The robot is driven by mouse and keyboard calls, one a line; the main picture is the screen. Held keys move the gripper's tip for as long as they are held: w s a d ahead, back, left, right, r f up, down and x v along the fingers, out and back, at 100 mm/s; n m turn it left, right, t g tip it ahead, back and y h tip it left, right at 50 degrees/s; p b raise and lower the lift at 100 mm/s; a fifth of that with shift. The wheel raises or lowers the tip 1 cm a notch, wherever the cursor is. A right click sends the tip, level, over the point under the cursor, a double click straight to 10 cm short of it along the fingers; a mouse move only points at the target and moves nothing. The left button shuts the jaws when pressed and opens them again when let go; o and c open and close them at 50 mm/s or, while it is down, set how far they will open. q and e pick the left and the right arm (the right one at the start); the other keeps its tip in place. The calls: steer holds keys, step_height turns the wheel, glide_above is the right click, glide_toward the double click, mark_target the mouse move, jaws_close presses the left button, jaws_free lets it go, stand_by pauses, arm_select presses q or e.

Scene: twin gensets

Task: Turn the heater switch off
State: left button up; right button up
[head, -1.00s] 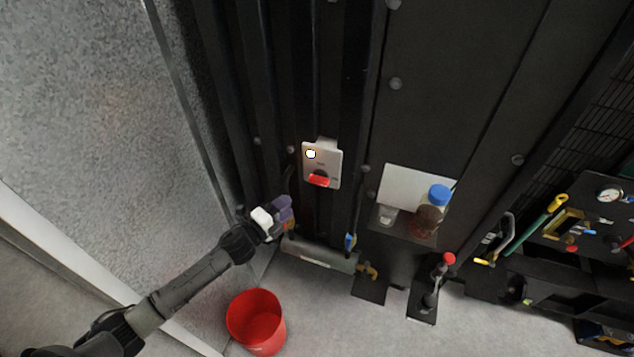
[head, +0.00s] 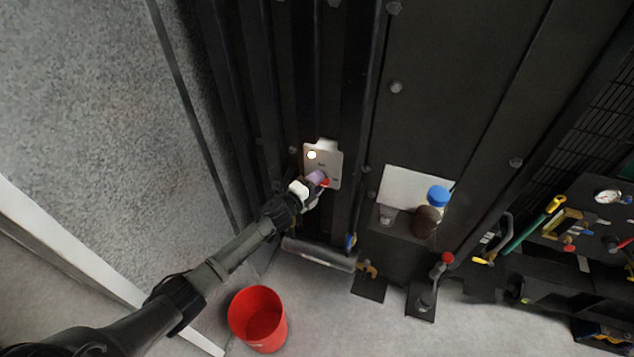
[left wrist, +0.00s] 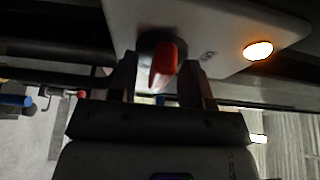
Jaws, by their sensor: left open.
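The heater switch is a red knob (left wrist: 163,64) on a pale switch plate (head: 322,158) fixed to the dark panel. A lit lamp (head: 311,155) glows on the plate, and it also shows orange-white in the left wrist view (left wrist: 258,50). My left gripper (head: 318,184) is at the plate's lower part and mostly hides the knob in the head view. In the left wrist view its open fingers (left wrist: 160,72) stand on either side of the red knob. I cannot tell whether they touch it. My right gripper is not in view.
A red bucket (head: 257,318) stands on the floor below my left arm. A grey cylinder (head: 318,253) lies low below the plate. To the right, a shelf holds a blue-capped jar (head: 437,197). A grey wall (head: 110,110) stands close on the left.

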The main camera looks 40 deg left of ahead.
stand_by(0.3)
arm_select(q)
jaws_close()
stand_by(0.3)
